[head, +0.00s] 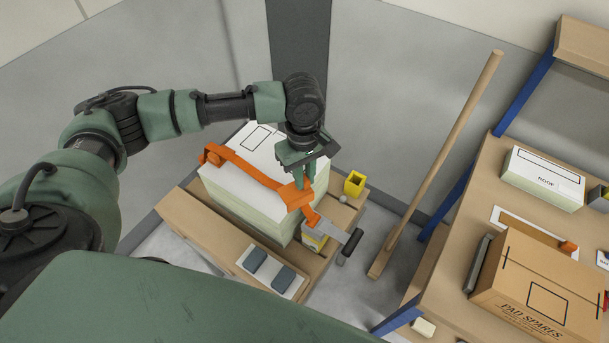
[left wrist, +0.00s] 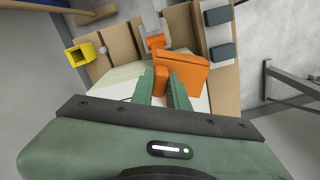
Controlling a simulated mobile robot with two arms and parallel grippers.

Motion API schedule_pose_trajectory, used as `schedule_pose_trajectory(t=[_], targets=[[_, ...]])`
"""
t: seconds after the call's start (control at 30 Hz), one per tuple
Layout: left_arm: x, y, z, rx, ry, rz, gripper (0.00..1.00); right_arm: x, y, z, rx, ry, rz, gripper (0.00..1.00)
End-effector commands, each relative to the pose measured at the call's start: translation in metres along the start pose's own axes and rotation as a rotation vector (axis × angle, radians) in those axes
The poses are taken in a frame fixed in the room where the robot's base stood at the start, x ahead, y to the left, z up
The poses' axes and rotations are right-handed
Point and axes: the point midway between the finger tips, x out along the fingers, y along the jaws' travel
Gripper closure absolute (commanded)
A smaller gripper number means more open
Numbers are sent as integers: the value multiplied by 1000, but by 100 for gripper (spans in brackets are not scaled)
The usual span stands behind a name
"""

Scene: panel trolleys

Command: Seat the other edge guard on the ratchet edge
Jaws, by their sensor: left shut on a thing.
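A pale stack of panels (head: 240,170) with a white top stands on a wooden trolley (head: 190,225). An orange strap (head: 245,168) runs across the top to the grey ratchet (head: 328,232), whose dark handle (head: 350,247) sticks out at the right. An orange piece (head: 211,154) sits at the stack's far left edge. My left gripper (head: 305,182) is shut on an orange edge guard (head: 294,196) at the ratchet-side edge. The left wrist view shows the guard (left wrist: 183,72) between and beyond the fingers (left wrist: 162,88). I cannot tell whether it touches the panels. My right gripper is not in view.
A yellow open holder (head: 355,183) and a small pale ball (head: 343,199) are on the trolley's right end. Two dark pads (head: 256,259) lie on its front. A wooden pole (head: 440,160) leans to the right, before a bench with boxes (head: 540,290).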

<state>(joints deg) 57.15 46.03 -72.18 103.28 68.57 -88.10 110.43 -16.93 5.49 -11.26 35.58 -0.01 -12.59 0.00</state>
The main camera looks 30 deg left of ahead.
Motion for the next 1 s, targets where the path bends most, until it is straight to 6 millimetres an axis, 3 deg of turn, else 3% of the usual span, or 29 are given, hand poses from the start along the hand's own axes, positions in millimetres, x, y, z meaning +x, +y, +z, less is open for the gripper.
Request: schedule_pose_trajectory(t=[0.03, 0.27, 1.0], targets=[[-6, 2, -10, -89, 4, -5, 100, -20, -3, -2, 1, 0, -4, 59], [10, 7, -45, -388, 25, 5, 100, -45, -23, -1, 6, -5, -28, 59], [25, 7, -52, -447, 30, 9, 100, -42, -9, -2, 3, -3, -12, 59]])
